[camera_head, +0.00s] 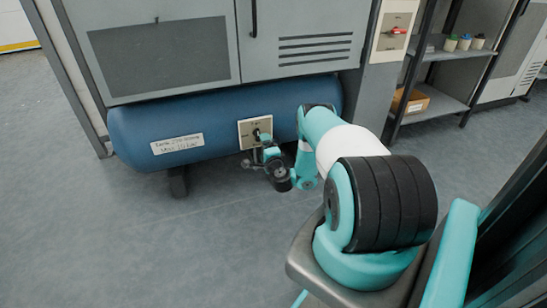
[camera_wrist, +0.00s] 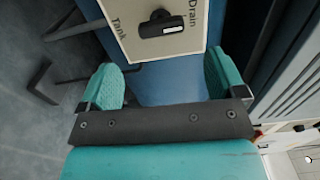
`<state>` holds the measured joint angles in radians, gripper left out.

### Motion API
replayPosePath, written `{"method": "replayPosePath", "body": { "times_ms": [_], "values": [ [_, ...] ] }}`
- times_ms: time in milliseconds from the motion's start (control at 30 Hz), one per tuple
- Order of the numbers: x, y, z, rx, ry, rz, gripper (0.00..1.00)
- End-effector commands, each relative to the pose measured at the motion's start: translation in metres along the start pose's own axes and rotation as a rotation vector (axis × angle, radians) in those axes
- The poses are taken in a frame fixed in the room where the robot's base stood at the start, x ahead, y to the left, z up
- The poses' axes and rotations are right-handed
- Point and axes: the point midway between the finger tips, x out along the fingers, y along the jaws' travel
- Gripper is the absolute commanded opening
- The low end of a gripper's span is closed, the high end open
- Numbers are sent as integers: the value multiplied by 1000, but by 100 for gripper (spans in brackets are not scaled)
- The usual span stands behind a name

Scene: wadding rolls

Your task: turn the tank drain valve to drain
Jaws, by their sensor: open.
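The blue tank (camera_head: 165,118) lies under a grey cabinet in the head view. On its front is a pale valve plate (camera_head: 246,128), which also shows at the top of the wrist view (camera_wrist: 140,42). The drain valve's black handle (camera_wrist: 155,24) sits on the plate, lying across the wrist picture with a white mark along its edge. The word Tank is on the left, Drain on the upper right. My gripper (camera_head: 262,157) is just in front of the plate. In the wrist view its teal fingers (camera_wrist: 163,70) are apart, with nothing between them, short of the handle.
The grey cabinet (camera_head: 300,30) with a vent stands directly above the tank. A dark shelf rack (camera_head: 435,80) with a cardboard box (camera_head: 410,101) and several small cups stands to the right. The grey floor (camera_head: 120,235) at the left is clear.

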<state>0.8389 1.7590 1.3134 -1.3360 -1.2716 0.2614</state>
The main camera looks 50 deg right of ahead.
Motion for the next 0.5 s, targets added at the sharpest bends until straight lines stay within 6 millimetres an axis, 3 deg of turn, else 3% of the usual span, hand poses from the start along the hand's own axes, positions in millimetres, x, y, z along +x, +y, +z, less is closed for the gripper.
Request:
{"method": "replayPosePath", "body": {
  "times_ms": [33, 500],
  "values": [
    [-8, -8, 0, 2, 3, 3, 89],
    [-50, -9, 0, 1, 3, 2, 89]
  ]
}}
